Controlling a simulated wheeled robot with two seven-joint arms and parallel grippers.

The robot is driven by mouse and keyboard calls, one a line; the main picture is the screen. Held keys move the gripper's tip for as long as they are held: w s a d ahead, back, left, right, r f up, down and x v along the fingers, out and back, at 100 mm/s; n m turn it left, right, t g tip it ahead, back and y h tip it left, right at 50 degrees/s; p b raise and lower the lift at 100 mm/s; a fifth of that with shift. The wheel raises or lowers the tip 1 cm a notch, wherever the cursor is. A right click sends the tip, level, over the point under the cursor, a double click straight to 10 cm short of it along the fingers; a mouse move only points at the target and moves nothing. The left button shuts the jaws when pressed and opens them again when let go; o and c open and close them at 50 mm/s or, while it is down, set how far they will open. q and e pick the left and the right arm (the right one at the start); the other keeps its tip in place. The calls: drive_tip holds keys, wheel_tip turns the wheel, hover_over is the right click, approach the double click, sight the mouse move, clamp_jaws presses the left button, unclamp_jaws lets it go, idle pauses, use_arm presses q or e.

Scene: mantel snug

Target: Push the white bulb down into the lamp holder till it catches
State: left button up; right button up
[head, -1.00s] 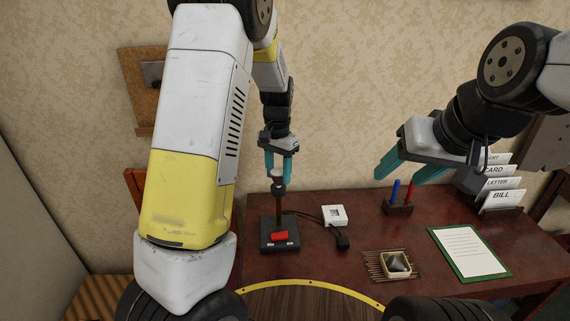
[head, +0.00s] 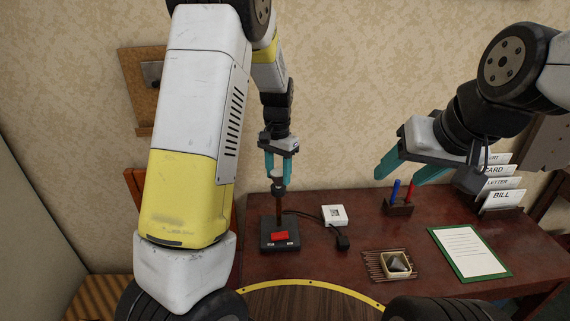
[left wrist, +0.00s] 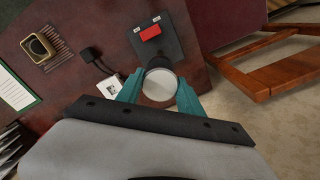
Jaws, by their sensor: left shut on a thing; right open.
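The white bulb (left wrist: 158,85) is between the teal fingers of my left gripper (left wrist: 159,92), which is shut on it. In the head view my left gripper (head: 278,170) points down over the lamp, with the bulb (head: 277,172) partly hidden between the fingers. The lamp holder (head: 278,187) tops a brown post on a dark base (head: 265,243) with a red switch (head: 280,236). The bulb is right at the holder; how deep it sits cannot be told. My right gripper (head: 403,174) is open and empty, above the desk at right.
On the desk (head: 345,262) stand a white box (head: 334,215) with a black plug (head: 342,241), a pen stand (head: 399,208), a small tray (head: 388,271) on a slatted mat, a green clipboard (head: 493,271) and a card rack (head: 500,207). A cable runs right from the lamp.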

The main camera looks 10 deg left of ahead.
use_arm(q)
drive_tip(key=shift+f, duration=0.45)
drive_tip(key=o, duration=1.3)
drive_tip(key=shift+o, duration=0.2)
drive_tip(key=shift+r, duration=3.85)
drive_tip(key=shift+r, duration=0.1)
drive_tip(key=s+a+r+n+t, duration=0.1)
drive_tip(key=s+r, duration=0.3)
drive_tip(key=s, duration=0.4)
drive_tip(key=s+r+n+t+h, duration=0.1)
drive_tip(key=s+r+n+t, duration=0.1)
drive_tip(key=s, duration=0.6)
drive_tip(key=s+a+r+n+t+h, duration=0.1)
drive_tip(key=s+r+t, duration=0.2)
drive_tip(key=s+r, duration=0.3)
drive_tip(key=shift+s+a+r+n, duration=0.15)
drive_tip(key=shift+s+a+n, duration=0.25)
drive_tip(key=shift+s, duration=0.7)
